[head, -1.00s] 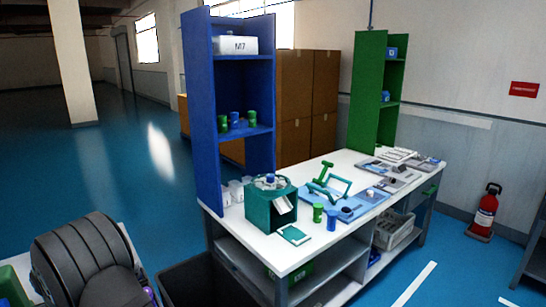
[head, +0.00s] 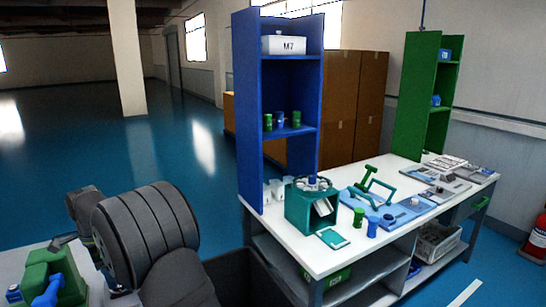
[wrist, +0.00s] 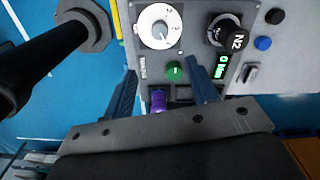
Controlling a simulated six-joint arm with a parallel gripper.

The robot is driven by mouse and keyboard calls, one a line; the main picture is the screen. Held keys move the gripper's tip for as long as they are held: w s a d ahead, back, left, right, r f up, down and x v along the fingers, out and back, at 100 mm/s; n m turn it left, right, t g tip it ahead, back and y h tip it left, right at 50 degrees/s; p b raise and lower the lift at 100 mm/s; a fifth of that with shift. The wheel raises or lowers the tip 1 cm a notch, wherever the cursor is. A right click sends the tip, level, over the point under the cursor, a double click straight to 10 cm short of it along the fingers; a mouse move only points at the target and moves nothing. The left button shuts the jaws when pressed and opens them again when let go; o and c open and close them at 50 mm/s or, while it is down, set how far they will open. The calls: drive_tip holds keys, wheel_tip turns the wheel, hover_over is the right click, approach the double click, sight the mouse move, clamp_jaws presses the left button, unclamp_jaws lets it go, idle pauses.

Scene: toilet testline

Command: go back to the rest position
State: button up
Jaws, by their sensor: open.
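My gripper (wrist: 162,68) shows in the wrist view with its two dark blue fingers spread apart. It is open. A grey control panel (wrist: 206,12) lies beyond the fingertips, with a white dial (wrist: 159,27), a small green knob (wrist: 174,71) and a black knob marked N2 (wrist: 229,33). The green knob is seen between the fingers, with a gap on each side. A purple part (wrist: 158,100) shows lower between the fingers; I cannot tell whether anything touches it. In the head view the gripper itself cannot be made out.
A white workbench (head: 335,262) bears a teal box (head: 303,212), a blue tray (head: 410,212) and green and blue cylinders. A blue shelf (head: 246,120) and a green shelf (head: 408,100) stand behind. A dark bin (head: 235,275) stands left of the bench. Open floor (head: 75,150) lies behind.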

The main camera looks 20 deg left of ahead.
wheel_tip(320, 180, down, 15)
drive_tip(key=shift+f, duration=0.4)
drive_tip(key=n, duration=1.3)
drive_tip(key=shift+n, duration=2.3)
